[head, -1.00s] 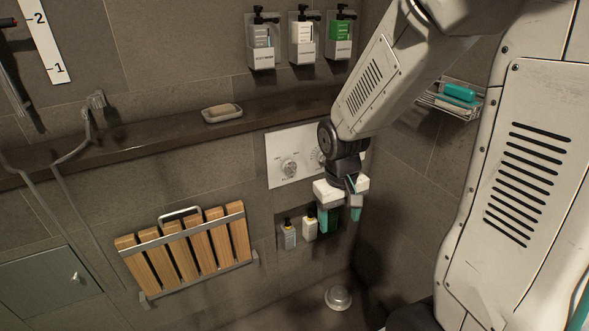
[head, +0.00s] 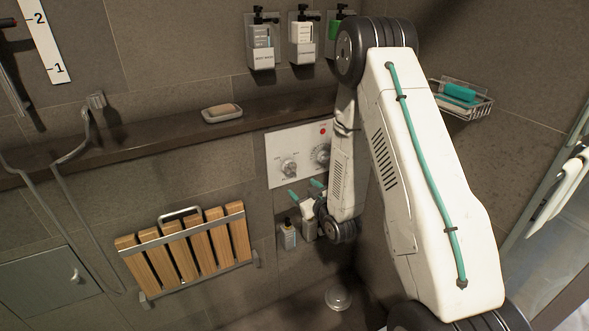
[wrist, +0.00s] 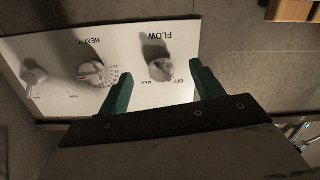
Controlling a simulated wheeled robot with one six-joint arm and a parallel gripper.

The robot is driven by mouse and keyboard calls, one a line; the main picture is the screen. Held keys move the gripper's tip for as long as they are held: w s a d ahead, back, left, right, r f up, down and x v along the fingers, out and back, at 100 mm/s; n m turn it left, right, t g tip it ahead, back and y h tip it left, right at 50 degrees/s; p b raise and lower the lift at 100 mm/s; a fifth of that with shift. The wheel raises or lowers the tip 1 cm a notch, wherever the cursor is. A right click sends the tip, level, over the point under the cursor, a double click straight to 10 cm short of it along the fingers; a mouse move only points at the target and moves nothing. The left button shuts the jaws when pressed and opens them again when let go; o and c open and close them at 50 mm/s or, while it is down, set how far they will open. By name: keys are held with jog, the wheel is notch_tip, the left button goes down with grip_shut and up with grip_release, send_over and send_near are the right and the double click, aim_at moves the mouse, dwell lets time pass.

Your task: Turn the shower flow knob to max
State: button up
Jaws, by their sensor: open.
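The white control panel (head: 283,177) is on the shower wall below the ledge. Its flow knob (head: 289,167) is at the left in the head view. In the wrist view the panel is upside down, with the flow knob (wrist: 160,69) on the right beside the "FLOW", "OFF" and "MAX" lettering. I cannot tell its exact setting. The heating knob (wrist: 97,73) is in the middle, and another knob (wrist: 35,77) is at the left. My gripper (head: 304,188) is open and empty, its green fingers pointing up-left just below the panel. In the wrist view the fingers appear either side of the flow knob; contact is not visible.
A bottle (head: 288,236) stands in the niche below my gripper. A wooden folding seat (head: 184,247) is on the wall to the left. A soap dish (head: 222,114) sits on the ledge above. Dispensers (head: 262,42) hang higher, and a wire basket (head: 463,100) is at the right.

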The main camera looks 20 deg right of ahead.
aim_at(292, 169)
jog(key=shift+t, duration=0.7)
jog(key=w+r, duration=0.1)
jog(key=w, duration=0.4)
jog(key=w+r, duration=0.1)
jog(key=w, duration=0.2)
jog(key=shift+a+r, duration=0.2)
jog(key=shift+r, duration=0.15)
jog(key=shift+c, duration=0.3)
jog(key=c, duration=0.9)
